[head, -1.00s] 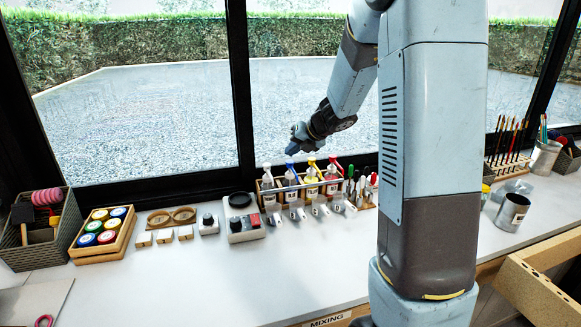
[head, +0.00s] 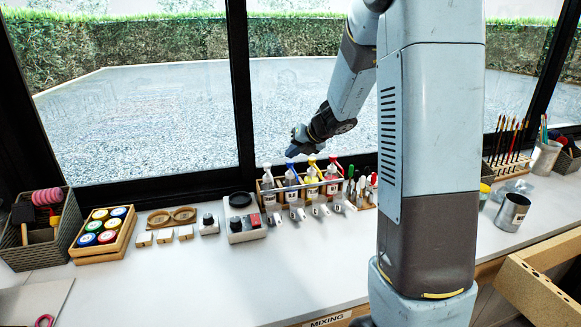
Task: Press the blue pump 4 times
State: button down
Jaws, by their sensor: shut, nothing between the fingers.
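Several pump bottles stand in a row in a rack (head: 303,188) at the back of the counter, by the window. The blue pump (head: 290,166) is second from the left, between a pale pump (head: 267,170) and a yellow pump (head: 312,162). A red pump (head: 333,161) is at the right end. My gripper (head: 294,152) is shut and empty. It points down over the blue pump, close to its top; whether it touches cannot be told at this size.
A grey dial box (head: 245,228) and small blocks lie left of the rack. Green, white and red-handled tools (head: 362,187) stand right of it. A crate of paint jars (head: 104,234) is at the left. The counter front (head: 230,275) is clear.

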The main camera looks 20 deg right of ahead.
aim_at(293, 162)
jog(key=shift+f, duration=0.85)
dwell(0.9)
jog(key=shift+r, duration=1.3)
jog(key=shift+r, duration=3)
